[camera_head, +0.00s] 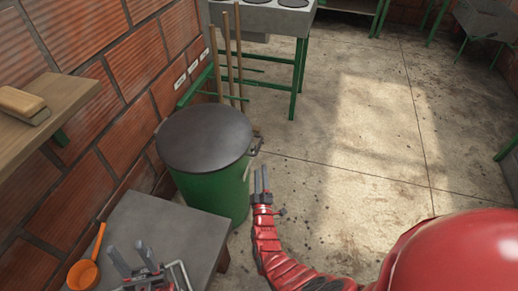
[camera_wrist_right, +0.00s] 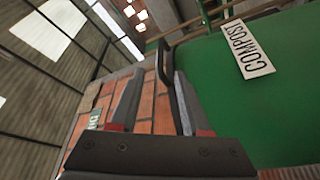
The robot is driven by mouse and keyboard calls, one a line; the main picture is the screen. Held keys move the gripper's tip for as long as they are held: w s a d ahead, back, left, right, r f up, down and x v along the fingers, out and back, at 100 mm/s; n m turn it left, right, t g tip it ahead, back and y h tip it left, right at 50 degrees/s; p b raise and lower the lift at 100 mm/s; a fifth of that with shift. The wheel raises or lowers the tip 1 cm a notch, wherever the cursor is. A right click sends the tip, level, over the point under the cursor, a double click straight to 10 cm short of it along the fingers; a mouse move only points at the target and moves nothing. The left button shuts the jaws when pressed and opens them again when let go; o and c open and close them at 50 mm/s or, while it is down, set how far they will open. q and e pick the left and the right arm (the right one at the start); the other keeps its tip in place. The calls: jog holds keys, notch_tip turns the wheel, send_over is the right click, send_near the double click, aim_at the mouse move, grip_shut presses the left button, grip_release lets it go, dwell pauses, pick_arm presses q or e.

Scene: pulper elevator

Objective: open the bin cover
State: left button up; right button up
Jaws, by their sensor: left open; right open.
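The green bin (camera_head: 215,195) stands by the brick wall, with its round dark grey cover (camera_head: 205,137) lying shut on top. A small handle (camera_head: 257,146) sticks out at the cover's right edge. My right gripper (camera_head: 262,180) is beside the bin's right side, below the handle, pointing up, open and empty. In the right wrist view its fingers (camera_wrist_right: 155,90) are apart, with the green bin wall (camera_wrist_right: 280,100) and its COMPOST label (camera_wrist_right: 246,50) close on the right. My left gripper (camera_head: 133,260) is open and empty over the grey table at the lower left.
The grey table (camera_head: 165,225) stands close in front of the bin and holds an orange ladle (camera_head: 84,272). A wooden shelf (camera_head: 60,105) with a brush (camera_head: 22,104) juts from the left wall. Wooden poles (camera_head: 228,60) lean behind the bin. The floor to the right is clear.

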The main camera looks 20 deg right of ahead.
aim_at(259, 146)
jog(key=b+x, duration=0.2)
jog(key=x, duration=0.3)
jog(key=b+x, duration=0.2)
jog(key=x, duration=0.3)
jog(key=shift+w+d+f, duration=0.1)
jog(key=shift+w+f, duration=0.05)
jog(key=shift+w, duration=0.1)
jog(key=shift+w+d+r+b, duration=0.15)
jog(key=shift+w+r+b, duration=0.2)
jog(key=shift+w, duration=0.2)
grip_shut()
dwell(0.4)
